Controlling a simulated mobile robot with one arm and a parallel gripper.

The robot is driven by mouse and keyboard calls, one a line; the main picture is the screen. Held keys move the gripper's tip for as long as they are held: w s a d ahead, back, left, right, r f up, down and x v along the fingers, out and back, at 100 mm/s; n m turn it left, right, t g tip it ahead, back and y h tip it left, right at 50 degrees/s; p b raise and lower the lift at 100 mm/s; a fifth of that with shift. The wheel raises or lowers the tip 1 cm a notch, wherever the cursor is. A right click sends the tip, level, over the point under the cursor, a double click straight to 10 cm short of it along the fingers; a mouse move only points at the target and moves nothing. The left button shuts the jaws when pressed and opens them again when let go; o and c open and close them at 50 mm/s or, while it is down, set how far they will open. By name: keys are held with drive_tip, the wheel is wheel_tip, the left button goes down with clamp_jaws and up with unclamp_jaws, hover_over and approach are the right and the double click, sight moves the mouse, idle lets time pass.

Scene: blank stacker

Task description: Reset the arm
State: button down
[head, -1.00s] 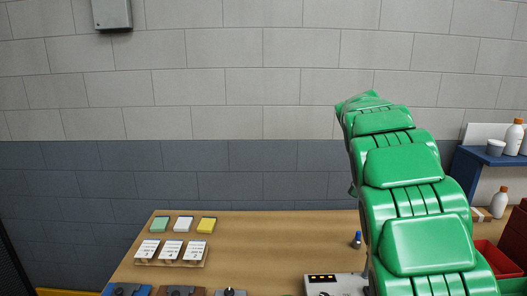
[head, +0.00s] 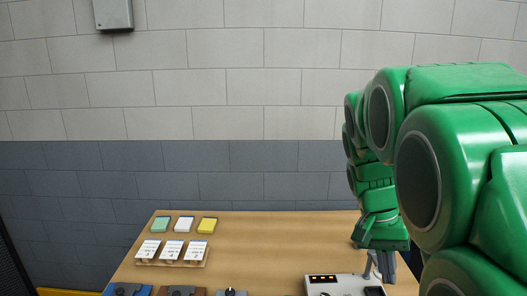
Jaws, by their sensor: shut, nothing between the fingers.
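My green arm fills the right side of the head view, folded over with its end pointing down. My gripper (head: 370,277) hangs at the lower right, just above or behind the pale box-like device (head: 335,285) on the table. Its grey fingers are small and partly covered by my own arm. They look shut, with nothing seen between them. I cannot tell whether they touch the device.
The wooden table (head: 280,240) holds green (head: 161,224), white (head: 184,224) and yellow (head: 206,225) blocks behind a rack of white cards (head: 172,250). Blue, brown and grey fixtures line the front edge. The table's middle is clear. My arm hides the right side.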

drive_tip(key=s+a+f+n+y, duration=0.1)
drive_tip(key=s+a+f+n, duration=0.1)
drive_tip(key=s, duration=0.4)
drive_tip(key=s+a+f+n+t, duration=0.1)
drive_tip(key=s+a+f+n, duration=0.1)
drive_tip(key=s+a, duration=0.2)
drive_tip(key=s+a+f+n+y, duration=0.1)
drive_tip(key=s+a+f+n, duration=0.1)
drive_tip(key=s, duration=0.7)
drive_tip(key=shift+s+a+f+n+y, duration=0.3)
drive_tip(key=shift+s+a, duration=0.05)
drive_tip(key=shift+a, duration=0.45)
drive_tip(key=c, duration=1.8)
unclamp_jaws()
